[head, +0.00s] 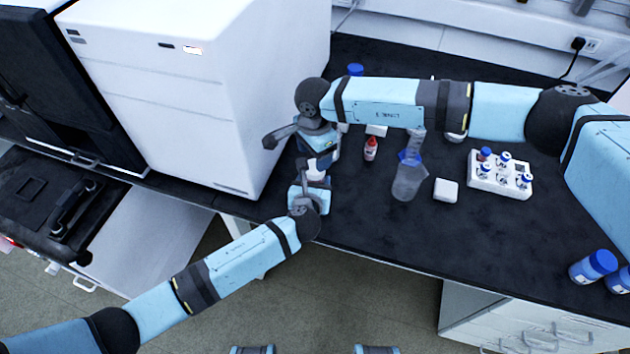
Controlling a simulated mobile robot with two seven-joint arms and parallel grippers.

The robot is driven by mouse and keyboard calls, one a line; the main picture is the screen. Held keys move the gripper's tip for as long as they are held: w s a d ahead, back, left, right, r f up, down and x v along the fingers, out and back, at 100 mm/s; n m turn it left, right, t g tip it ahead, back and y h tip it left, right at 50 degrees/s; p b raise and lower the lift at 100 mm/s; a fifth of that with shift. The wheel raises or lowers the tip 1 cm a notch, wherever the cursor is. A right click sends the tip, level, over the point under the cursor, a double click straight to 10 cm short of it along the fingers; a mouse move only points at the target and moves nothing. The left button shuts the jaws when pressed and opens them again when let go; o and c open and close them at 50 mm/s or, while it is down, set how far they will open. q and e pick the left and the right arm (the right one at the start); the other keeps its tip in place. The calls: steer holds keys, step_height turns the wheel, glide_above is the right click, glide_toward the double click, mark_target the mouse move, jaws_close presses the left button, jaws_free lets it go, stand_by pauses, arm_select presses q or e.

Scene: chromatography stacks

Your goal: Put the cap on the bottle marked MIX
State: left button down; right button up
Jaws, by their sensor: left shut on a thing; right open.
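My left gripper (314,180) is shut on a small white thing (318,172) near the front edge of the bench, beside the white cabinet. Whether it is a bottle or a cap is too small to tell. My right gripper (318,152) is open, just above and behind the left one; its fingertips are partly hidden and I cannot tell whether they touch the white thing. Several small bottles with blue caps stand in a white rack (483,184) on the right of the bench. I cannot read a MIX mark on any bottle.
A large white cabinet (215,90) stands left of my grippers. A small red bottle (370,150), a translucent vessel with blue near its top (407,183) and a white block (446,190) stand on the black bench (390,225). Blue-lidded bottles (592,267) are at the right edge.

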step_height(320, 180, up, 3)
steer(key=n, duration=0.3)
steer(key=shift+r, duration=0.15)
steer(key=shift+f, duration=4.05)
steer(key=c, duration=0.7)
arm_select(q)
steer(key=shift+d, duration=0.1)
arm_select(e)
steer(key=m, duration=0.3)
